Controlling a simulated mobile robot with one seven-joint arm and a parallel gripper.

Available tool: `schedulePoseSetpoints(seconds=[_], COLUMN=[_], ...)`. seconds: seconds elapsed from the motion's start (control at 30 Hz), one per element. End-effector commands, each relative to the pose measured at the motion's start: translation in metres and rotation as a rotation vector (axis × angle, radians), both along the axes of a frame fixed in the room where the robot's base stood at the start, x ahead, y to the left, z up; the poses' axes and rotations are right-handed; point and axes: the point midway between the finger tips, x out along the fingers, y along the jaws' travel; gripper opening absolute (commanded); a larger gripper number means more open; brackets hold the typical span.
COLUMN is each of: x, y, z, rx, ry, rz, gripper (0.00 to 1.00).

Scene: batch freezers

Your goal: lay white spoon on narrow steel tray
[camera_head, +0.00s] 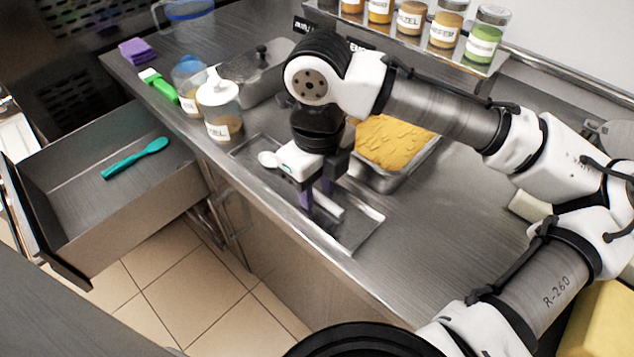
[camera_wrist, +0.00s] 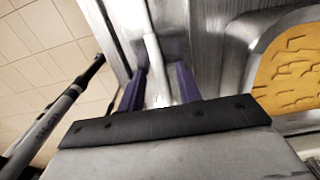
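The white spoon (camera_head: 328,205) lies lengthwise in the narrow steel tray (camera_head: 362,236) near the counter's front edge. Its bowl end (camera_head: 268,159) shows to the left of my gripper, and my gripper hides its middle. My gripper (camera_head: 316,200) points down over the tray, its purple fingers apart on either side of the handle. In the wrist view, the white handle (camera_wrist: 153,55) runs between the two fingertips (camera_wrist: 161,70), with a gap on both sides. My gripper is open and appears not to hold the spoon.
A pan of yellow ice cream (camera_head: 392,143) stands right behind the tray. Lidded jars (camera_head: 220,108) and a covered steel container (camera_head: 250,75) stand to the left. An open drawer (camera_head: 80,205) holds a teal spoon (camera_head: 135,158).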

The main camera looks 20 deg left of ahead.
Motion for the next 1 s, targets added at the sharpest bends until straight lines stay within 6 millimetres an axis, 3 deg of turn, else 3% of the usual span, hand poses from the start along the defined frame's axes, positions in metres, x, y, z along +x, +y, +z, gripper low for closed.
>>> schedulePoseSetpoints(seconds=[0.23,0.7,1.0], x=[0.001,0.0,0.0], y=[0.001,-0.001,-0.001], z=[0.015,0.109,0.124], rx=[0.002,-0.001,0.0], ry=[-0.002,-0.003,0.0], rz=[0.0,-0.002,0.0], gripper=[0.34,0.34,0.34])
